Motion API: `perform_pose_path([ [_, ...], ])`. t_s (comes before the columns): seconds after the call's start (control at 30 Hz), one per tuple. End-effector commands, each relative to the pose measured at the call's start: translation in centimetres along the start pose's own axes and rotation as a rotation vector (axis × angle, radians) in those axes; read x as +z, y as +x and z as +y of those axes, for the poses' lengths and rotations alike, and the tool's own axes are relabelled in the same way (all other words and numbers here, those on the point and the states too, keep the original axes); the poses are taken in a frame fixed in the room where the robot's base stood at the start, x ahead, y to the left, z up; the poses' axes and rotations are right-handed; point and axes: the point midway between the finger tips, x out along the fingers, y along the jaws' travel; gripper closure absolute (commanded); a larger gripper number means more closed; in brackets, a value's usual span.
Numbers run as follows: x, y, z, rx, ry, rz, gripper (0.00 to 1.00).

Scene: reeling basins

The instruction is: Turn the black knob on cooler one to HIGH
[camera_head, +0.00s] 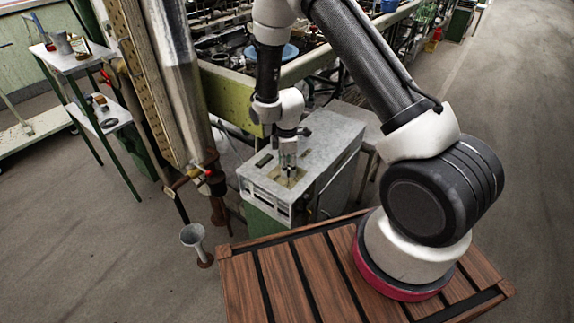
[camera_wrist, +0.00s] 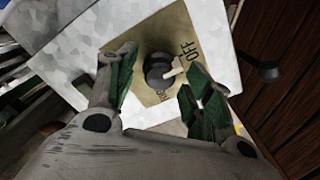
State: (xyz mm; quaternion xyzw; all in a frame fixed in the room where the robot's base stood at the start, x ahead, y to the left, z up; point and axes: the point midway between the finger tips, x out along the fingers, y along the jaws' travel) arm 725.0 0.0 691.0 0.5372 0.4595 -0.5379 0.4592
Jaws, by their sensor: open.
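Cooler one appears to be the grey metal box (camera_head: 332,140) below my arm in the head view; its number is not readable. On its top is a tan plate (camera_wrist: 150,97) with the black knob (camera_wrist: 157,72). The knob's pale pointer (camera_wrist: 174,70) aims right, towards the word OFF (camera_wrist: 188,50). Other lettering (camera_wrist: 163,94) beside the knob is partly hidden, and I cannot read HIGH. My gripper (camera_wrist: 161,62) is open, with one green-padded finger on each side of the knob. In the head view my gripper (camera_head: 288,160) points down over the plate and hides the knob.
A black round-ended piece (camera_wrist: 268,71) sits right of the box in the wrist view. In the head view, a metal post (camera_head: 172,70) and a grey funnel (camera_head: 194,238) stand left of the cooler. A white side table (camera_head: 80,55) is farther left.

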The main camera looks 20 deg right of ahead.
Motion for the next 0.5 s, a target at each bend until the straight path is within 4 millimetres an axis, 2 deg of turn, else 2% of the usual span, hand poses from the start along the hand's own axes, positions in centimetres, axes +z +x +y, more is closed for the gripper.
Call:
perform_pose_path([
  [0.2,-0.01,0.02,0.03,0.001,0.000,0.000,0.49],
  [0.43,-0.01,0.00,0.03,0.001,0.001,0.000,0.90],
  [0.47,-0.01,-0.01,0.03,0.001,0.001,0.000,0.95],
  [0.5,-0.01,-0.01,0.03,0.001,0.001,0.000,0.95],
])
